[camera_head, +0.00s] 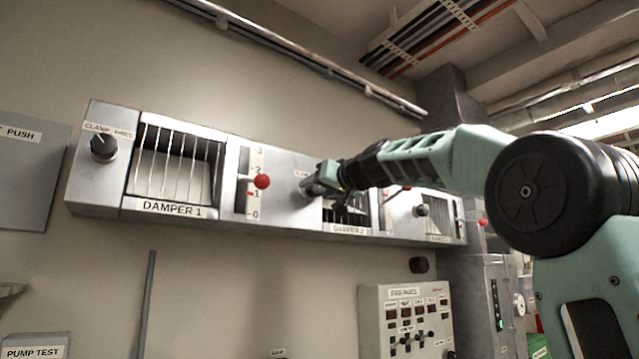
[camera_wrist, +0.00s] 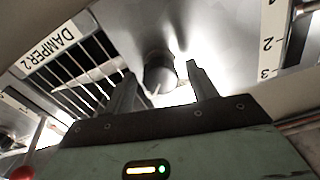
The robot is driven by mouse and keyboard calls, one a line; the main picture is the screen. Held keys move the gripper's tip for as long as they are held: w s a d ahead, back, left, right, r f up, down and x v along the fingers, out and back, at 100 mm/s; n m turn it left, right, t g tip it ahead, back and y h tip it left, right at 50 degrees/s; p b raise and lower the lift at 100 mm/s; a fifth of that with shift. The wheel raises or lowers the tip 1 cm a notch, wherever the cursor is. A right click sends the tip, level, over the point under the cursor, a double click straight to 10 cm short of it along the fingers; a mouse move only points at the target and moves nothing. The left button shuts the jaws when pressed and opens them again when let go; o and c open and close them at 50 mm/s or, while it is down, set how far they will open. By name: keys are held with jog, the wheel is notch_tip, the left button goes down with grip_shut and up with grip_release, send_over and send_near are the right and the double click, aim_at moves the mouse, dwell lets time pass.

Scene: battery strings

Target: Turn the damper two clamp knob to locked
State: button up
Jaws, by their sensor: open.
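The damper two unit, labelled DAMPER 2 (camera_head: 349,228), sits in the middle of the wall panel, and its label also shows in the wrist view (camera_wrist: 50,47). Its clamp knob (camera_wrist: 159,74) is a round grey knob with a pale pointer mark in the wrist view. My gripper (camera_wrist: 158,80) is open, with one finger on each side of the knob. I cannot tell whether either finger touches it. In the head view my gripper (camera_head: 318,188) is at the panel and mostly hides the knob. The knob's lettering is not readable.
Damper 1 (camera_head: 172,208) is at the left with its own clamp knob (camera_head: 103,148) and a red-tipped lever (camera_head: 261,182). Another knob (camera_head: 421,210) is on the right. A control box with switches (camera_head: 406,318) hangs below the panel.

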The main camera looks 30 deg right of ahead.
jog(key=c, duration=1)
jog(key=shift+f+n+b, duration=0.15)
jog(key=shift+n+b, duration=0.15)
jog(key=shift+b, duration=0.2)
jog(key=shift+o, duration=0.2)
jog(key=n+b, duration=0.2)
jog(key=b, duration=0.1)
jog(key=shift+f+n, duration=0.15)
jog(key=shift+n, duration=0.15)
jog(key=n+b, duration=0.3)
jog(key=n, duration=0.1)
jog(key=shift+d+n, duration=0.1)
jog(key=shift+n, duration=0.2)
jog(key=n, duration=0.1)
jog(key=n+b, duration=0.1)
jog(key=n, duration=0.3)
jog(key=shift+r, duration=0.25)
jog(key=shift+r+n+b, duration=0.1)
jog(key=shift+n+b, duration=0.35)
jog(key=shift+n, duration=2.05)
